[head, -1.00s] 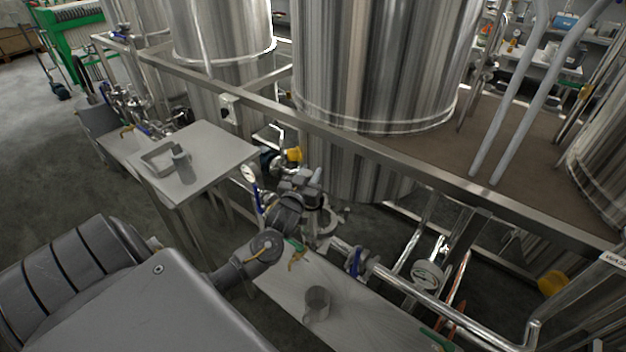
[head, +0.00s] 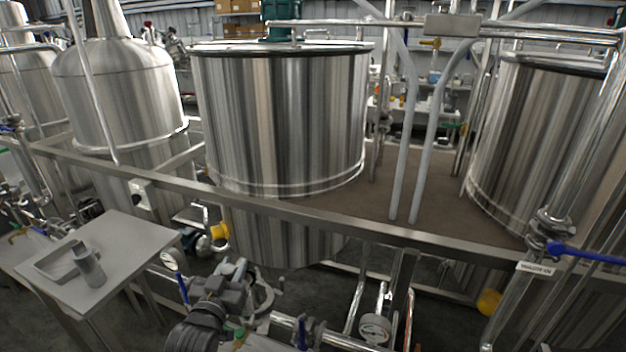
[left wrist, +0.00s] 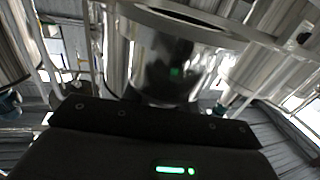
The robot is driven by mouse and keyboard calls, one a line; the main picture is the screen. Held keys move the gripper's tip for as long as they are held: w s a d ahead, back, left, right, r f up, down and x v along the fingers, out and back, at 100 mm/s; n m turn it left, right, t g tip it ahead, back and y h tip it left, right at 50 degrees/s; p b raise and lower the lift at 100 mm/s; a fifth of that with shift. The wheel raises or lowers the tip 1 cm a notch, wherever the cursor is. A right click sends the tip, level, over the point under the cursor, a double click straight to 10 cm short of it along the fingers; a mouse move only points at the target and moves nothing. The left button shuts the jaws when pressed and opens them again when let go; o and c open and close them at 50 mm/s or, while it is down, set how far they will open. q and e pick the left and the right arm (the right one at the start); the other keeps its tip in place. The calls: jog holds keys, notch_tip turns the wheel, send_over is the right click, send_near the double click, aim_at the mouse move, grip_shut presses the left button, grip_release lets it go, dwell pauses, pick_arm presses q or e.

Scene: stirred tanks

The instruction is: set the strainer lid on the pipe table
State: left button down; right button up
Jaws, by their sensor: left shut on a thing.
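My left gripper (head: 236,277) is low in the head view, beside the pipework below the big tank. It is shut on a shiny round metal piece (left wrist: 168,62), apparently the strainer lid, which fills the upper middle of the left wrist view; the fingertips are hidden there. In the head view the held piece is hard to separate from the grey metal around the gripper. A grey-topped table (head: 125,245) stands at the left. A lower surface by the pipes barely shows at the bottom edge; I cannot tell which is the pipe table. My right gripper is not in view.
A shallow tray (head: 50,262) and a grey cup (head: 90,268) occupy the left table's left part; its right part is bare. A steel frame rail (head: 300,213) crosses above the gripper. A pressure gauge (head: 375,328) and pipes stand to the right.

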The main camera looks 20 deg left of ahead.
pick_arm(q)
jog(key=d+r+m+h, duration=0.2)
jog(key=d+r+h, duration=0.2)
jog(key=d, duration=1.1)
jog(key=shift+d+m+t, duration=0.3)
jog(key=shift+d+m, duration=0.05)
jog(key=shift+m, duration=0.05)
jog(key=shift+s, duration=0.1)
